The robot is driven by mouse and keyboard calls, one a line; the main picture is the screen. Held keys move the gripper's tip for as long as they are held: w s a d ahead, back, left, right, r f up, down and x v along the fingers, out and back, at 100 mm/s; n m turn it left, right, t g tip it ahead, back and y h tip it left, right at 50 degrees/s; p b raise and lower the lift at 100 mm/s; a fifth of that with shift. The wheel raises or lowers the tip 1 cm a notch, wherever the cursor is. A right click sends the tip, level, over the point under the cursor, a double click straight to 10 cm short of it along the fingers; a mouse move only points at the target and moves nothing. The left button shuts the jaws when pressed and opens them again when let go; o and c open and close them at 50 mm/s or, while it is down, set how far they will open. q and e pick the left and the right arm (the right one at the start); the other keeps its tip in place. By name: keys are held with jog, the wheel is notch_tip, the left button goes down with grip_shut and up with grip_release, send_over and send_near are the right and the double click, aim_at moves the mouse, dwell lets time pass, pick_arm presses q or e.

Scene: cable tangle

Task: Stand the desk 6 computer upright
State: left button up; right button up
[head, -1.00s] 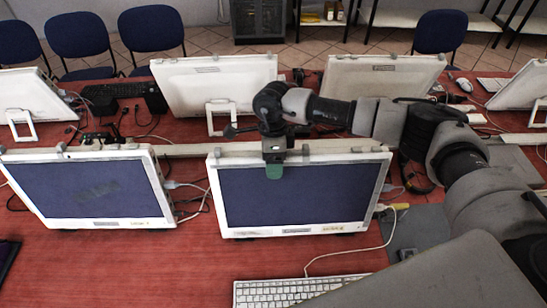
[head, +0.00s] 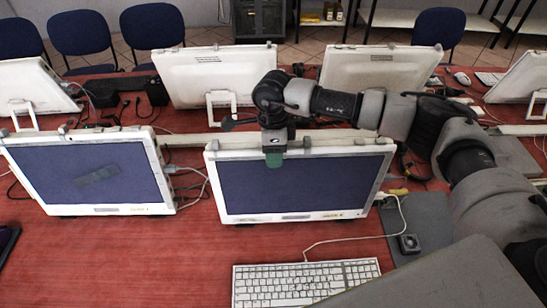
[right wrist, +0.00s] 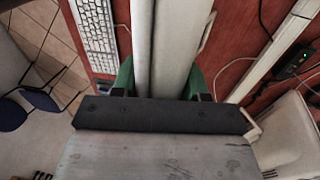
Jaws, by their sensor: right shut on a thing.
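The computer in my grasp (head: 300,190) is a white all-in-one with a dark screen, at the front middle of the red table. Its screen faces me and leans back a little. My right gripper (head: 273,157) is shut on the middle of its top edge, one green finger pad in front of the screen. In the right wrist view, the gripper (right wrist: 160,82) has a green pad on each side of the computer's pale top edge (right wrist: 172,40). No desk number is readable, and its foot is hidden. My left gripper is not in view.
A white keyboard (head: 300,283) lies in front of the computer. A similar computer (head: 90,175) stands close on the left. Two more (head: 212,75) (head: 375,70) stand behind, backs toward me. Cables lie between them.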

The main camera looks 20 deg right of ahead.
jog(key=shift+s+a, duration=0.3)
jog(key=shift+s, duration=0.15)
jog(key=shift+o, duration=0.2)
jog(key=shift+w+d+f, duration=0.1)
jog(key=shift+w+d, duration=0.05)
jog(key=shift+w, duration=0.1)
jog(key=o, duration=1)
jog(key=shift+s, duration=0.15)
jog(key=shift+o, duration=1.1)
jog(key=r+b, duration=0.1)
jog(key=r, duration=0.2)
jog(key=w+r+b, duration=0.1)
jog(key=r, duration=0.3)
jog(key=r+b, duration=0.1)
jog(key=r, duration=0.3)
jog(key=shift+w+d, duration=0.2)
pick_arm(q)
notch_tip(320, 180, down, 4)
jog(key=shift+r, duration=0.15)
